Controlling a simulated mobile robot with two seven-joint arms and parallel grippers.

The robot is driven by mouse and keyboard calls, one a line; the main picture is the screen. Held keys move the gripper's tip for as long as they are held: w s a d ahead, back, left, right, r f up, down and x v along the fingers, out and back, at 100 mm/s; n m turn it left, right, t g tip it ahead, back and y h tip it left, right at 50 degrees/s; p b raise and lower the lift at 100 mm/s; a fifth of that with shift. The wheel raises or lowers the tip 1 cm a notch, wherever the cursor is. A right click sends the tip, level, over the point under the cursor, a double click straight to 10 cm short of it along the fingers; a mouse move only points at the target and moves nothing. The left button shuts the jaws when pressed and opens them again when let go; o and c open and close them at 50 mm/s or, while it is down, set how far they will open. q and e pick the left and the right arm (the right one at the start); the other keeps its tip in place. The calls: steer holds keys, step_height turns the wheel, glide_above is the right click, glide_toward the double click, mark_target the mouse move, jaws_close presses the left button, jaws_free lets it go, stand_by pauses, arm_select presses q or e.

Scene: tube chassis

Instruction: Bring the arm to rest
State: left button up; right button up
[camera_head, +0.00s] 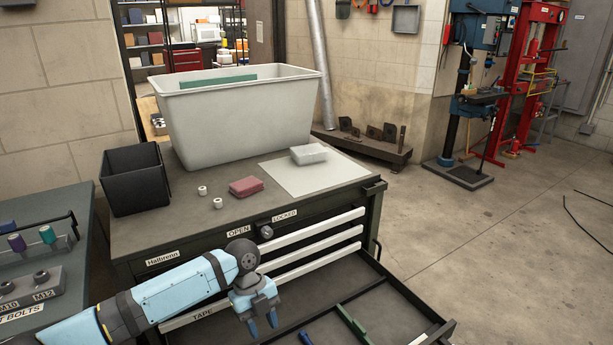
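My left arm (165,297) reaches in from the lower left, pale blue with dark joints. My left gripper (263,328) points down over the open drawer (400,295) of the tool cabinet. Its two blue fingers stand apart with nothing visible between them. I cannot tell how far the fingertips are above the drawer floor. My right gripper is not in view.
On the cabinet top (240,228) stand a large grey bin (235,120), a black box (135,180), a red block (245,187), two small white pieces and a white sheet (315,177) bearing a pale block (308,153). Green and blue tools lie in the drawer.

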arm_select(q)
steer(key=s+d+n+t+h+p, duration=0.5)
steer(key=s+d+n+t+p, duration=0.2)
steer(key=s+n+p, duration=0.5)
steer(key=s+a+r+n+t+y+p, duration=0.2)
steer(key=s+a+r+n+t+p, duration=0.1)
steer(key=s+a+n, duration=0.3)
steer(key=s+a+r+n+t+y+p, duration=0.2)
steer(key=s+a+r+n+t+p, duration=0.2)
steer(key=s+a+r+n+p, duration=0.1)
steer(key=s+a+n+p, duration=0.1)
steer(key=a+n, duration=0.1)
steer(key=a, duration=0.1)
steer(key=shift+s+a+n+y, duration=0.2)
steer(key=shift+s+n+y, duration=0.1)
steer(key=shift+s+n, duration=0.1)
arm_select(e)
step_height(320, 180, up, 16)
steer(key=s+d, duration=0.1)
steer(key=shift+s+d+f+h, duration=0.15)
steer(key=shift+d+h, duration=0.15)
